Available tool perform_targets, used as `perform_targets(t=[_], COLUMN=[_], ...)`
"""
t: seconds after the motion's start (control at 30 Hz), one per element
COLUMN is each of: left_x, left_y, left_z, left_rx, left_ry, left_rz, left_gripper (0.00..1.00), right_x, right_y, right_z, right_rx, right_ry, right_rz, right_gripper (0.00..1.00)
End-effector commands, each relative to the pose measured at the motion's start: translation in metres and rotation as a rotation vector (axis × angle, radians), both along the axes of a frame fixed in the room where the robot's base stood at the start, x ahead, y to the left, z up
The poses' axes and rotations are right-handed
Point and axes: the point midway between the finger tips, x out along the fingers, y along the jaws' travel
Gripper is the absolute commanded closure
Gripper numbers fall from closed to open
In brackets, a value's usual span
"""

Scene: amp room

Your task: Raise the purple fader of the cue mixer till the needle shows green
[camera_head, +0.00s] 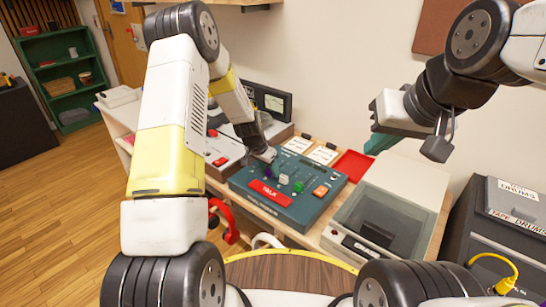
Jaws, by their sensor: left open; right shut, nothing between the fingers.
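The cue mixer is a teal console (243,183) on the bench in the middle of the head view. Its purple fader (270,173) sits left of a white cap (284,179) and a green cap (298,186). My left gripper (267,156) is open and points down at the console's back left, close to the purple fader. I cannot tell whether it touches the fader. My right gripper (379,144) is shut and empty, raised over the bench to the right of the console. A needle reading is too small to make out.
A grey device (222,150) stands left, a red tray (352,165) behind right, and a clear-lidded machine (375,218) right.

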Motion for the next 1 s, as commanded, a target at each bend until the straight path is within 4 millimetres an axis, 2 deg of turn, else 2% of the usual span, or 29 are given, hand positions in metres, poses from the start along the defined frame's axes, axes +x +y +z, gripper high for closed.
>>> perform_targets(t=[0.27,0.37,0.53,1.0], left_x=[0.0012,0.0012,0.0011,0.0011], left_y=[-0.0006,-0.0005,-0.0006,-0.0005], left_z=[-0.0022,-0.0021,-0.002,-0.0018], left_rx=[0.0,0.0,0.0,0.0], left_ry=[-0.001,-0.001,-0.001,-0.001], left_rz=[0.0,0.0,0.0,0.0], left_gripper=[0.51,0.67,1.0,1.0], right_x=[0.0,0.0,0.0,0.0], right_y=[0.0,0.0,0.0,0.0], right_z=[0.0,0.0,0.0,0.0], right_rx=[0.0,0.0,0.0,0.0], right_ry=[0.0,0.0,0.0,0.0], right_rz=[0.0,0.0,0.0,0.0], right_gripper=[1.0,1.0,1.0,1.0])
